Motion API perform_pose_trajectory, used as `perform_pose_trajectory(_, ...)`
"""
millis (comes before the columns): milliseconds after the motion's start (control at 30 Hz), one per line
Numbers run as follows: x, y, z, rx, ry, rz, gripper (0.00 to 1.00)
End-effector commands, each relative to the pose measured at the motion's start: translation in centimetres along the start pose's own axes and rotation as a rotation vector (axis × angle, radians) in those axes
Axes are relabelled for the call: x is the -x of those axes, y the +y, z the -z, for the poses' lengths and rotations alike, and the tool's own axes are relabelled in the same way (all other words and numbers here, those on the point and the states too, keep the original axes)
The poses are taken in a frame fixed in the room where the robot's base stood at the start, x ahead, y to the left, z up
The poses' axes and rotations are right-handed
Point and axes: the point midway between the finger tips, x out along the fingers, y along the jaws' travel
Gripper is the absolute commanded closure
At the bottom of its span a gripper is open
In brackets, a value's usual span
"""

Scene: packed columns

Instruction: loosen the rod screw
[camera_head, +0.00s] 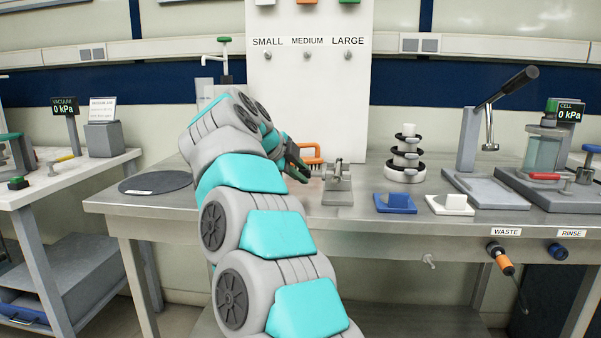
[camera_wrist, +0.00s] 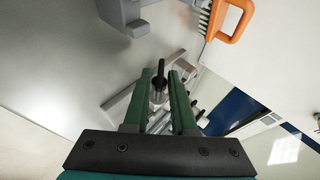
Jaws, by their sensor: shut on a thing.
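My gripper (camera_head: 297,168) is low over the bench, left of a small grey metal stand. In the wrist view its two green fingers (camera_wrist: 160,80) are close on either side of a small silver part with a dark tip, which looks like the rod screw (camera_wrist: 157,94). The fingers are shut on it. A flat metal bar or plate edge lies behind it. In the head view my arm hides the held part. A thin upright with a green top (camera_head: 224,55) stands behind my arm; whether it joins the held part cannot be told.
The grey stand (camera_head: 337,186) and orange-handled brush (camera_head: 312,151) are close to my gripper; the brush also shows in the wrist view (camera_wrist: 234,22). A white panel (camera_head: 307,100) rises behind. Blue (camera_head: 395,204) and white (camera_head: 450,205) blocks and a ringed column (camera_head: 405,174) stand right.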

Motion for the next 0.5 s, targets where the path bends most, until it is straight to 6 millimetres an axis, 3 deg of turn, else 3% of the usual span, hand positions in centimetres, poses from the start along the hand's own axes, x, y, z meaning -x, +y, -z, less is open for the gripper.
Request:
perform_pose_trajectory(267,-0.27,0.24,0.12,0.0,0.005,-0.008,1.0)
perform_pose_trajectory(300,-0.27,0.24,0.13,0.0,0.005,-0.008,0.73)
perform_pose_trajectory(500,-0.17,0.15,0.08,0.0,0.003,-0.005,0.51)
